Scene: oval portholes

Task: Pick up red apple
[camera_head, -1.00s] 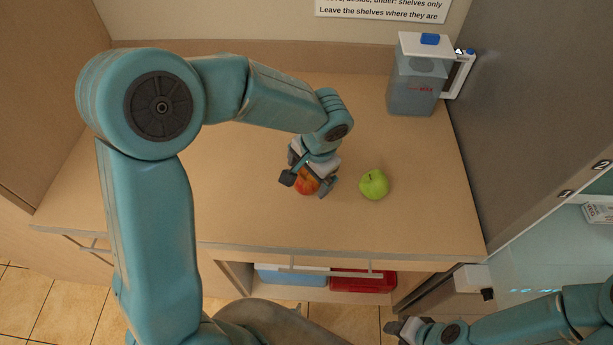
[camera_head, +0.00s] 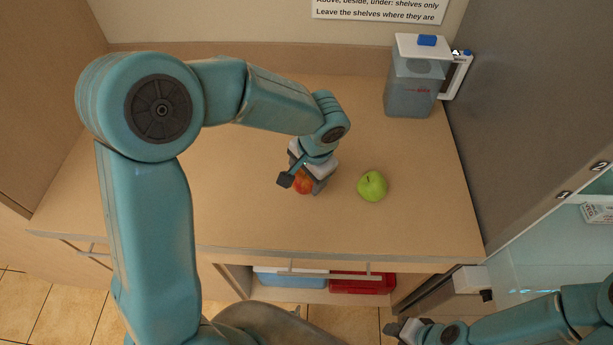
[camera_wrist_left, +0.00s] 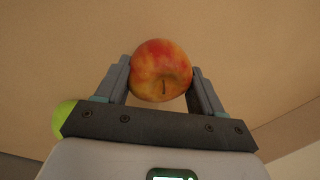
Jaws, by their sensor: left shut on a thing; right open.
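The red apple (camera_head: 303,183) is red with yellow patches. In the left wrist view the apple (camera_wrist_left: 161,70) sits between the two fingers, both touching its sides. My left gripper (camera_head: 302,181) is shut on it, over the wooden counter. Whether the apple touches the counter or is just above it, I cannot tell. The gripper hides part of the apple in the head view. My right gripper (camera_head: 398,329) is at the lower right, open and away from the apple.
A green apple (camera_head: 372,186) sits on the counter (camera_head: 420,210) just right of my left gripper; its edge shows in the left wrist view (camera_wrist_left: 66,119). A lidded pitcher (camera_head: 412,82) stands at the back right. Blue (camera_head: 290,279) and red (camera_head: 362,284) bins sit on the shelf below.

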